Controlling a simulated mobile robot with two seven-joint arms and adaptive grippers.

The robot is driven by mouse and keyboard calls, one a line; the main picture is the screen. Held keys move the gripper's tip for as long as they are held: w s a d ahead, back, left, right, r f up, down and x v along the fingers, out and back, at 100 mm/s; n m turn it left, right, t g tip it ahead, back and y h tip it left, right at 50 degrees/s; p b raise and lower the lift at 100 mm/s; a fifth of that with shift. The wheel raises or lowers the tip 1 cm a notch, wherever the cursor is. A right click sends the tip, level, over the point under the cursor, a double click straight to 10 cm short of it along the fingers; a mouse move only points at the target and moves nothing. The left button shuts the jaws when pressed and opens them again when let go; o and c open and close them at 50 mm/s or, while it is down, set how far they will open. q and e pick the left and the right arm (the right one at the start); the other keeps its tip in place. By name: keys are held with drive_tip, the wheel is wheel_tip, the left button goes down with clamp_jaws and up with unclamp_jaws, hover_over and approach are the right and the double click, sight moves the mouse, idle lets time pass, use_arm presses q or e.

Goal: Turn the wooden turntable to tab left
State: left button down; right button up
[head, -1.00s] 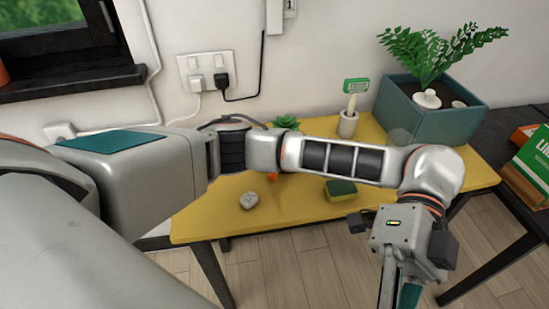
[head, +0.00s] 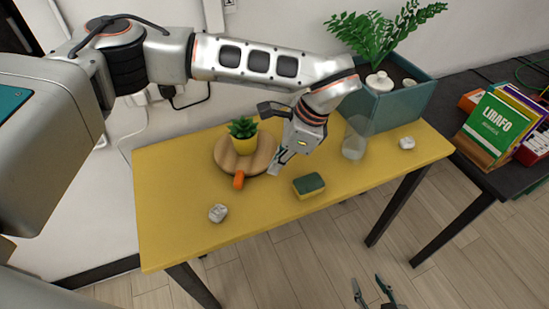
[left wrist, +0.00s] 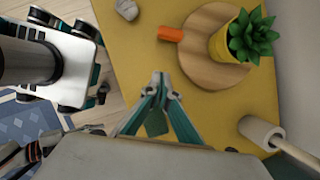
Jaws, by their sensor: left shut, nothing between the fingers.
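The round wooden turntable (head: 222,158) lies on the yellow table, with a green succulent in a yellow pot (head: 243,139) on it. Its orange tab (head: 239,180) sticks out at the front edge, towards the table's near side. The left wrist view shows the turntable (left wrist: 200,70) and the tab (left wrist: 171,33) too. My left gripper (head: 274,170) is shut and empty, close to the turntable's right edge; whether it touches cannot be told. Its closed fingers (left wrist: 160,78) show in the left wrist view, apart from the tab. My right gripper (head: 372,291) is open and empty, below the table's front edge.
A green-yellow sponge (head: 309,186) lies right of the left gripper. Grey-white stones lie at the front (head: 218,213) and right (head: 407,143). A clear glass (head: 354,145) and a teal planter (head: 392,105) stand behind. The front left of the table (head: 165,205) is clear.

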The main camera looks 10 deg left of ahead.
use_arm(q)
drive_tip(key=x, duration=0.5)
drive_tip(key=shift+s+f, duration=0.1)
drive_tip(key=shift+f, duration=0.15)
drive_tip(key=a+p, duration=0.1)
drive_tip(key=a, duration=0.2)
drive_tip(key=shift+a+f, duration=0.1)
drive_tip(key=shift+f, duration=0.1)
drive_tip(key=shift+s+a, duration=0.15)
drive_tip(key=shift+a, duration=0.4)
use_arm(e)
drive_tip(key=shift+w+r, duration=0.2)
drive_tip(key=shift+r, duration=0.35)
drive_tip(key=shift+w+r, duration=0.2)
drive_tip(key=shift+r, duration=0.35)
use_arm(q)
drive_tip(key=shift+f, duration=0.1)
use_arm(e)
drive_tip(key=shift+s+f, duration=0.1)
drive_tip(key=shift+f, duration=0.1)
